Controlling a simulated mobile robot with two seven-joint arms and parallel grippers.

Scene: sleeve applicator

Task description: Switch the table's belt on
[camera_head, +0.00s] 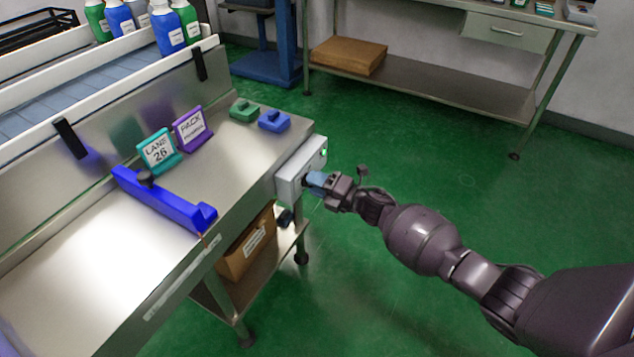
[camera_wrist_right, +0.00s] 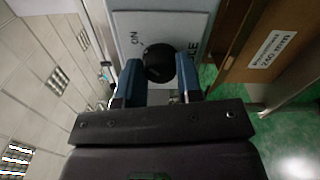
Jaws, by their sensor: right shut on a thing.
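The grey switch box (camera_head: 300,168) is fixed to the end of the steel table (camera_head: 105,265). A small green light shows on the box. My right gripper (camera_head: 317,183) reaches the box from the right. In the right wrist view, the black rotary knob (camera_wrist_right: 158,63) sits between the blue fingertips of my right gripper (camera_wrist_right: 160,80), which are shut on it. The box's pale face plate (camera_wrist_right: 185,24) reads "ON" left of the knob and a partly hidden word ending in "LE" to its right. I cannot tell where the knob points. My left gripper is out of view.
A blue bar (camera_head: 165,200), a teal sign (camera_head: 158,152), a purple sign (camera_head: 190,127), and green (camera_head: 244,110) and blue (camera_head: 274,121) blocks lie on the table. Bottles (camera_head: 168,32) stand by the belt (camera_head: 75,92). A cardboard box (camera_head: 246,246) sits below. The floor at right is clear.

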